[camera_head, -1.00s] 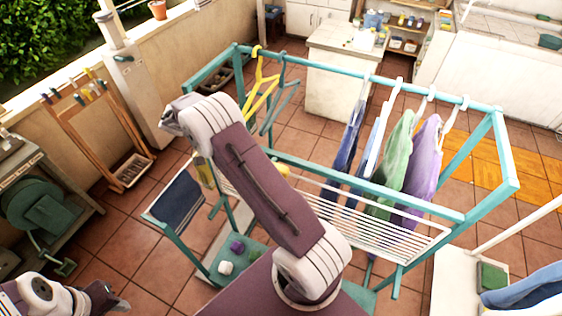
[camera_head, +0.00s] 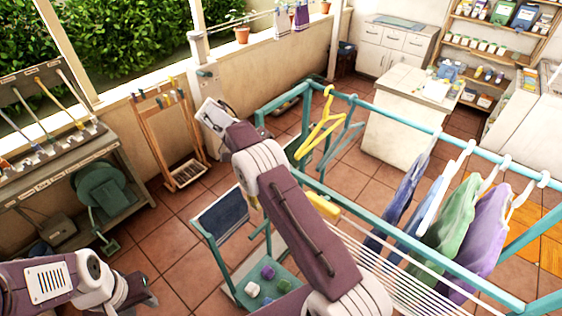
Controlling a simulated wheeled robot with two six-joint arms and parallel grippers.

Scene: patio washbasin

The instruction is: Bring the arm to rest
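My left gripper (camera_head: 140,294) shows at the lower left, on the arm that comes in from the left edge. It is dark and small. Its fingers are not clear enough to tell whether they are open or shut, and I see nothing held in it. My other arm, with a purple and white link (camera_head: 292,222), rises from the bottom middle and leans up to the left. It covers part of the drying rack.
A teal drying rack (camera_head: 400,110) spans the middle and right, carrying a yellow hanger (camera_head: 318,132), a green garment (camera_head: 448,222) and a purple garment (camera_head: 482,232). A tool bench (camera_head: 60,165) stands left. A white counter (camera_head: 400,125) stands behind.

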